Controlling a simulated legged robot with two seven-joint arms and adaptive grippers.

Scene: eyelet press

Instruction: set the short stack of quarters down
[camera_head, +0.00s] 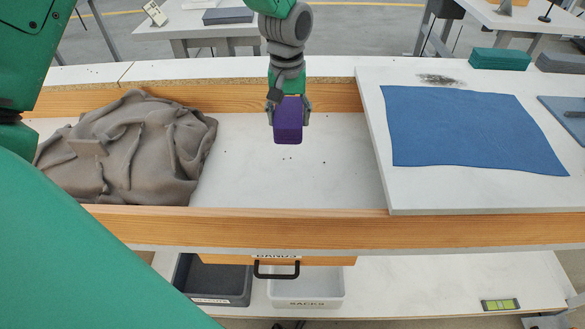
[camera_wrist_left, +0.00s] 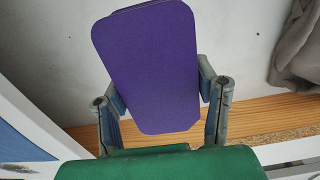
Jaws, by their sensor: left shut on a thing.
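The short stack of quarters shows as a purple block with rounded corners (camera_head: 288,131), in the middle of the head view. My left gripper (camera_head: 289,115) is shut on it, one finger on each side. The stack is over the back part of the white-floored recess (camera_head: 285,180); I cannot tell exactly how high above the floor it is. In the left wrist view the purple stack (camera_wrist_left: 150,65) fills the space between the two fingers of the left gripper (camera_wrist_left: 163,105), its broad face towards the camera. My right gripper is not in view.
A crumpled grey-brown cloth (camera_head: 130,150) fills the recess's left end. A blue cloth (camera_head: 465,128) lies flat on the white board at right, with a green stack (camera_head: 500,59) behind. A wooden rail (camera_head: 330,228) edges the front. The recess floor right of the cloth is largely clear.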

